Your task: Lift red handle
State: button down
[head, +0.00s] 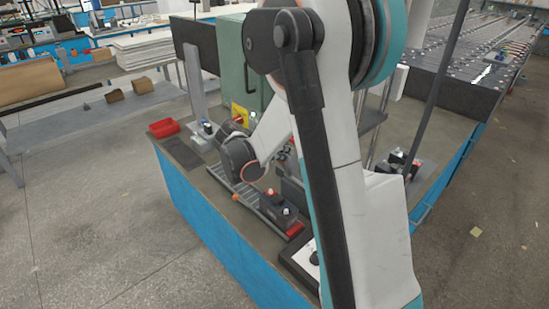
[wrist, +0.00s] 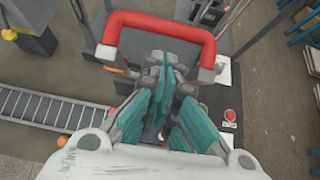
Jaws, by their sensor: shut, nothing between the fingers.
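The red handle (wrist: 160,20) is a thick U-shaped bar with grey ends, at the top middle of the wrist view. My gripper (wrist: 163,72) shows below it, with teal pads and grey tips. It is shut and empty. In the picture its tips lie inside the handle's U, just short of the crossbar. I cannot tell whether they touch the handle or how far above or below it they are. In the head view my arm covers the work area, and I cannot make out the gripper or the handle clearly.
A ribbed conveyor track (wrist: 40,108) runs left of the gripper. A panel with a red button (wrist: 230,115) is on the right. A dark post rises on the right.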

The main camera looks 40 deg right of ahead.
jog(key=shift+w+d+r, duration=0.1)
jog(key=shift+d+r, duration=0.1)
jog(key=shift+d, duration=0.75)
jog(key=shift+y, duration=0.6)
jog(key=d, duration=0.2)
jog(key=d+r+p, duration=0.1)
jog(key=d, duration=0.1)
jog(key=shift+w, duration=0.3)
jog(key=shift+a, duration=0.15)
